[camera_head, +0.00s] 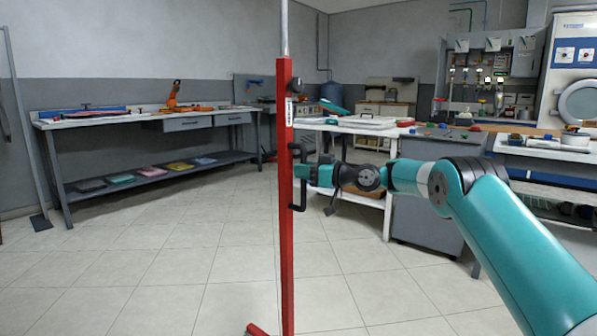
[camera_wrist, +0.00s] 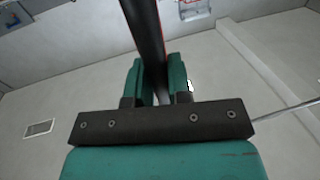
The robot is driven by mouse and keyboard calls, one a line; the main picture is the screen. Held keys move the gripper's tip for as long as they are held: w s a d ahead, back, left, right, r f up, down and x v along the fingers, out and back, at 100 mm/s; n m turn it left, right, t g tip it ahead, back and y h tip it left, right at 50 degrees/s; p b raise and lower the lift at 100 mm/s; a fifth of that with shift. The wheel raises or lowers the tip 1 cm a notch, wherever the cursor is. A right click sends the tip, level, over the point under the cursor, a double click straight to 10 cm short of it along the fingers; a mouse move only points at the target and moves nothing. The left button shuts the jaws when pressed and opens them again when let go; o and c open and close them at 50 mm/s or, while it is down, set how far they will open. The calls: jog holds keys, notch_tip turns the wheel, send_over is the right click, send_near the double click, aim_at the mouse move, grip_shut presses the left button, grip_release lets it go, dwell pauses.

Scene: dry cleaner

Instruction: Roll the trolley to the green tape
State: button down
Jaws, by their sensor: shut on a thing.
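The trolley shows as a red upright post (camera_head: 285,240) with a thin metal pole on top, standing close in front of me. A red foot (camera_head: 257,330) shows at the bottom edge; the rest of its base is out of view. A black handle (camera_head: 300,207) is fixed to the post's right side. My gripper (camera_head: 303,172) reaches it from the right and is shut on the handle. In the wrist view the teal fingers (camera_wrist: 160,85) stand on both sides of the black handle bar (camera_wrist: 146,25). No green tape is visible.
Tiled floor (camera_head: 150,270) is clear to the left and front. A long workbench (camera_head: 60,124) with a lower shelf stands at the back left. A white table (camera_head: 388,215) and a grey cabinet (camera_head: 425,205) stand behind my arm. A counter (camera_head: 545,152) is at the right.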

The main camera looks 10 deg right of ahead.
jog(key=shift+w+r, duration=0.1)
jog(key=shift+w, duration=0.05)
jog(key=c, duration=1.1)
grip_release()
jog(key=shift+d, duration=0.1)
jog(key=shift+o, duration=0.2)
jog(key=shift+d, duration=0.1)
jog(key=v, duration=1.7)
jog(key=shift+p, duration=0.45)
